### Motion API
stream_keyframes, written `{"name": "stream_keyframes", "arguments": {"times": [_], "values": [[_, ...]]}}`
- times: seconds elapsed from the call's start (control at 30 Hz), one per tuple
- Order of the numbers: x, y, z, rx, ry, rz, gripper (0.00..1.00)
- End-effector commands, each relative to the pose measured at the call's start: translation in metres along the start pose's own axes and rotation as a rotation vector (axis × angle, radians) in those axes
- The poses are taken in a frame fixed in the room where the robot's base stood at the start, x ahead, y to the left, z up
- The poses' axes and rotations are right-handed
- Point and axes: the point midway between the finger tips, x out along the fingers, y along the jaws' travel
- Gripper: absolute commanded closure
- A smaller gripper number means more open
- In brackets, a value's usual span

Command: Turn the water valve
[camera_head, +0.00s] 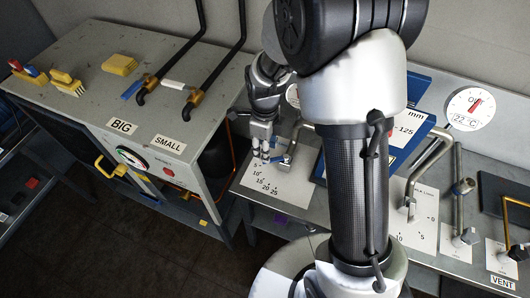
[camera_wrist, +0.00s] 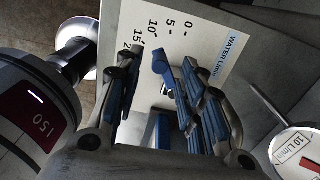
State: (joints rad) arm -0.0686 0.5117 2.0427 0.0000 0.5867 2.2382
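The water valve's scale plate (camera_wrist: 215,45), marked "WATER L/min" with numbers from 0 upward, shows in the wrist view; in the head view it lies on the metal bench (camera_head: 275,185). The blue end of the valve's handle (camera_wrist: 160,63) shows between my fingertips, nearer the right finger. My gripper (camera_wrist: 150,75) is open, with dark fingers and blue pads on either side of the handle. In the head view my gripper (camera_head: 264,143) is low over the plate, beside a bent metal pipe (camera_head: 291,146). I cannot tell whether a finger touches the handle.
A round dial marked "10 L/min" (camera_wrist: 297,150) is at the wrist view's lower right. In the head view, a blue-framed board (camera_head: 412,132) stands behind my arm. Another scale plate (camera_head: 413,222) and a temperature dial (camera_head: 470,108) are to the right. A grey cabinet (camera_head: 75,65) stands left.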

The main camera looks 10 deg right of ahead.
Motion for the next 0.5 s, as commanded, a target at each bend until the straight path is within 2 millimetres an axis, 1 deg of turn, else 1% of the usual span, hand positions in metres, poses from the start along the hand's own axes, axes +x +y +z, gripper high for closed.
{"name": "stream_keyframes", "arguments": {"times": [0.03,0.2,0.3,0.4,0.5], "values": [[-0.013,-0.001,0.001,0.000,-0.004,-0.005,0.64],[-0.048,-0.001,0.001,0.000,-0.003,-0.004,0.64],[-0.063,-0.001,0.001,0.000,-0.003,-0.003,0.64],[-0.073,0.000,0.000,0.000,-0.001,-0.002,0.64],[-0.078,0.000,0.000,0.000,0.000,-0.001,0.64]]}}
